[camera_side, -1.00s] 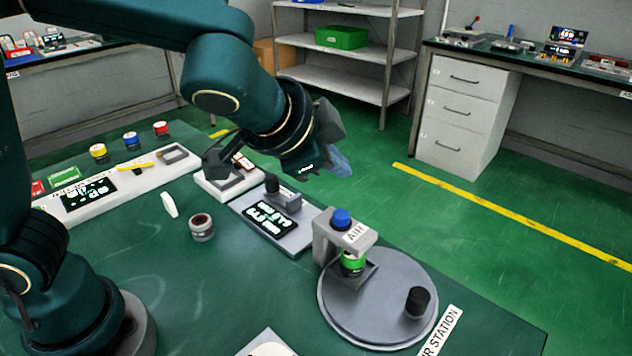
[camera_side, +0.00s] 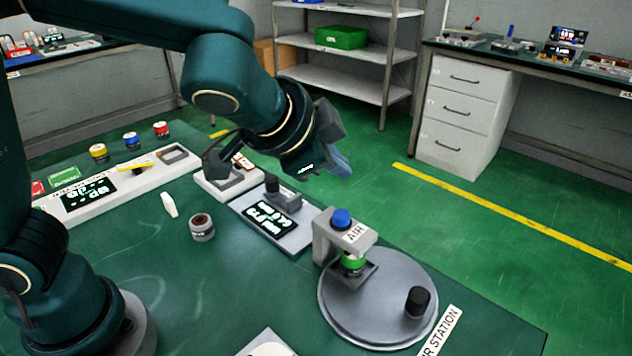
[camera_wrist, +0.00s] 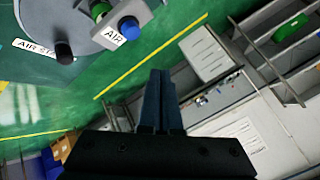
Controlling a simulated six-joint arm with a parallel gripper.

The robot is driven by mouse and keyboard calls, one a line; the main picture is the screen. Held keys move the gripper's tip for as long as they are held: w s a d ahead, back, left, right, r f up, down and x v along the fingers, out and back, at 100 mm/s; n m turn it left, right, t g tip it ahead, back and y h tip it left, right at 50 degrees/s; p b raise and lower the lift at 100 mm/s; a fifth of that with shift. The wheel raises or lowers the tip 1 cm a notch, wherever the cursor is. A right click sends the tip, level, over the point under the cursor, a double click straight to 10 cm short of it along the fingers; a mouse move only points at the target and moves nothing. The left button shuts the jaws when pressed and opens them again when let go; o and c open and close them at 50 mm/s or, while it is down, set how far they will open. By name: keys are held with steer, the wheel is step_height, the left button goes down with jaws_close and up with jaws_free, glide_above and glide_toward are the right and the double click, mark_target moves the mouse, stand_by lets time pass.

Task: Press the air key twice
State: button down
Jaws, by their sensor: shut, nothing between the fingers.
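The air key is a round blue button (camera_side: 341,218) on top of a grey bracket with an AIR label (camera_side: 355,232). The bracket stands on a round grey plate (camera_side: 375,315). A green-topped piece (camera_side: 352,262) sits under the bracket. In the wrist view the blue button (camera_wrist: 129,27) is at the upper middle, beyond and left of the fingertips. My gripper (camera_side: 341,168) is above and behind the key in the side view, apart from it. Its fingers (camera_wrist: 160,78) are together and empty in the wrist view.
A black knob (camera_side: 417,301) stands on the plate's right edge. A lit display unit (camera_side: 272,216) with a black knob lies left of the key. A small grey cup (camera_side: 202,228) and a white piece (camera_side: 169,204) are on the green table. The table's right edge is close to the plate.

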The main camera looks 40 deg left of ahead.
mark_target(335, 217)
stand_by(0.3)
step_height(335, 217, up, 4)
steer(key=shift+f, duration=0.1)
stand_by(0.4)
steer(key=shift+f, duration=4.4)
steer(key=shift+f, duration=0.1)
steer(key=shift+f, duration=0.3)
